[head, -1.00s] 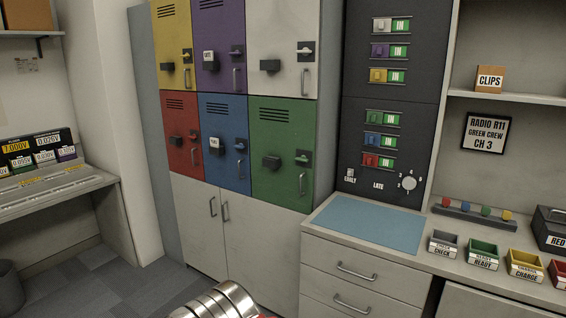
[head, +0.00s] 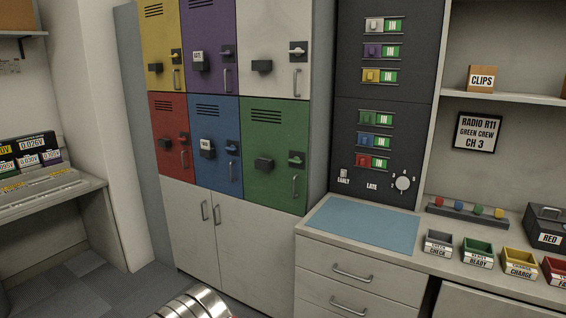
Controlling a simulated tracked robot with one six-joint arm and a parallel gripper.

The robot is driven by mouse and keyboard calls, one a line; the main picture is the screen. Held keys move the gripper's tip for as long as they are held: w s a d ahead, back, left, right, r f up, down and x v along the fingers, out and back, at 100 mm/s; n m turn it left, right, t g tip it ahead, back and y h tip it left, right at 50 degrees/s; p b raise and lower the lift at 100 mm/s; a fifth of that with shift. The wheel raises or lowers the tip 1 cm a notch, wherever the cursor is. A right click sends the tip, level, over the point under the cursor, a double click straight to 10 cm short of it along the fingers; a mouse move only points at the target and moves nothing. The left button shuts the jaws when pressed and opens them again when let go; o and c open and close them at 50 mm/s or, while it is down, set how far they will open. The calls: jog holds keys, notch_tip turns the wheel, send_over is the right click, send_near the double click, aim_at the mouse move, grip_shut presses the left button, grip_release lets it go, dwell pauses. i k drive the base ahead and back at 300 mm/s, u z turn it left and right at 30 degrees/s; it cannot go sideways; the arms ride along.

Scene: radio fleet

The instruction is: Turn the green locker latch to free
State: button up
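The green locker door (head: 274,139) is shut, in the lower right of the locker block in the head view. A vertical handle (head: 295,186) hangs below the latch. A dark box (head: 264,165) is fixed on the door's left part. A rounded metal part of my arm shows at the bottom edge. My gripper is out of the picture.
Yellow, purple, white, red and blue lockers (head: 218,135) surround the green one. White cupboards (head: 216,235) stand below. A counter with a blue mat (head: 363,226) and labelled bins (head: 479,253) juts out at the right. Grey floor (head: 85,280) is open at the lower left.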

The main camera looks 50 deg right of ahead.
aim_at(296, 160)
jog(key=i, duration=0.9)
jog(key=z, duration=0.05)
